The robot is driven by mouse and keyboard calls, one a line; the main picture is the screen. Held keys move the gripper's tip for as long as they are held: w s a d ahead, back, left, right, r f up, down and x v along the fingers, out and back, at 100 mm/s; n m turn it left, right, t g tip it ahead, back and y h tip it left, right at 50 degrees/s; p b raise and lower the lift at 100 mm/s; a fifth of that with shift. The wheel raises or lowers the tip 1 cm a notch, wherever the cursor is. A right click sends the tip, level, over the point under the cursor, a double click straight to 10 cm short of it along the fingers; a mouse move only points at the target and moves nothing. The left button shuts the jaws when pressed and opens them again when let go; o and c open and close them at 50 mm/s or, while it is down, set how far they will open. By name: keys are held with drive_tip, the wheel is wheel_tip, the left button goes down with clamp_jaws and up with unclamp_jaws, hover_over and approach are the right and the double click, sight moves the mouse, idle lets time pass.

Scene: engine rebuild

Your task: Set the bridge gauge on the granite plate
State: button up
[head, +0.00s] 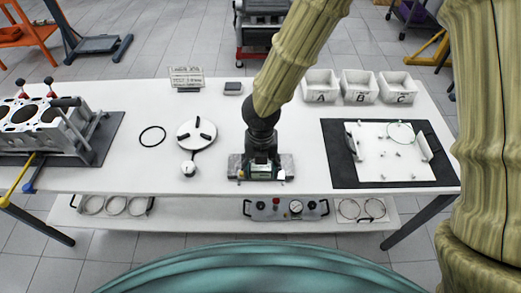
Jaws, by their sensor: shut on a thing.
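My gripper (262,158) points straight down near the front middle of the white table. It is shut on the bridge gauge (262,174), a small dark body with a pale greenish face, mostly hidden behind and below the fingers. The granite plate (288,163) is a grey speckled slab lying on the table under the gripper. The gauge is over the middle of the plate, with small light parts low at its left and right. I cannot tell whether the gauge touches the plate.
Left of the plate are a white disc (197,133) with dark slots, a small round dial (188,169) and a black ring (152,136). An engine block (45,125) stands far left. White bins (358,87) and a black mat (335,160) are at right.

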drive_tip(key=w, duration=0.2)
drive_tip(key=w+p, duration=0.1)
drive_tip(key=w, duration=0.2)
drive_tip(key=w+p, duration=0.1)
drive_tip(key=w, duration=0.1)
drive_tip(key=shift+w+f, duration=0.3)
drive_tip(key=shift+w, duration=0.1)
drive_tip(key=shift+w+f+p, duration=0.15)
drive_tip(key=shift+f+p, duration=0.8)
drive_tip(key=shift+f, duration=0.9)
drive_tip(key=shift+f, duration=0.15)
drive_tip(key=o, duration=1.3)
wheel_tip(320, 180, up, 12)
drive_tip(key=b, duration=0.2)
